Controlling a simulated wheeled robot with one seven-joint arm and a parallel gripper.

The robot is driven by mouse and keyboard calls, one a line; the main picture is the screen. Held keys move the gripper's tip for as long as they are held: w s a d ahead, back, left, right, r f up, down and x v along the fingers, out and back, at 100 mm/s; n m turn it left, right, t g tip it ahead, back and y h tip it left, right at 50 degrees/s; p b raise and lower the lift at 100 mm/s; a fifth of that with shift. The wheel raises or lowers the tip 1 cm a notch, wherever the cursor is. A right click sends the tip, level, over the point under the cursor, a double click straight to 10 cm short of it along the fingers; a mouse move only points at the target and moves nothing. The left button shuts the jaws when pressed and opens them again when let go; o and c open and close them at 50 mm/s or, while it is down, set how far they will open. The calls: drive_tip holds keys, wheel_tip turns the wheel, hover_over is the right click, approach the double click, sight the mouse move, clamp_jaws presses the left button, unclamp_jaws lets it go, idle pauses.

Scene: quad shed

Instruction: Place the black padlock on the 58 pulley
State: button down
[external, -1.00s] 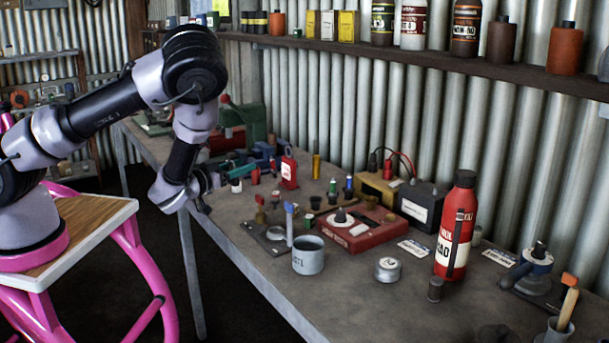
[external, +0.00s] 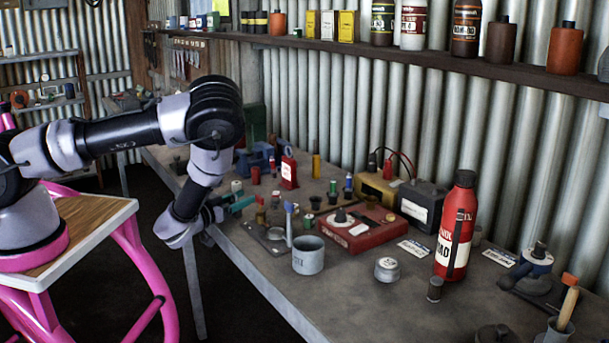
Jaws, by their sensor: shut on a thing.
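My gripper (external: 240,203) is at the left edge of the workbench, low over its near side, with teal parts at its end that point right. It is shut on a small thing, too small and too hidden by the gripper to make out. I cannot pick out the black padlock for certain. No number 58 is readable, so I cannot tell which thing is the pulley. A blue and white round thing with a dark top (external: 537,255) stands at the right of the bench.
The workbench (external: 350,300) has a bare front strip. A grey mug (external: 308,256), a red box with a dial (external: 352,234), a small round tin (external: 387,270) and a tall red bottle (external: 455,225) stand on it. A red tag-shaped thing (external: 289,172) stands behind my gripper.

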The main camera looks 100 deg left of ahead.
drive_tip(key=shift+f, duration=0.1)
drive_tip(key=shift+f, duration=0.15)
drive_tip(key=shift+c, duration=1)
unclamp_jaws()
drive_tip(key=v, duration=1.1)
drive_tip(key=shift+s+a, duration=0.15)
drive_tip(key=shift+r, duration=0.25)
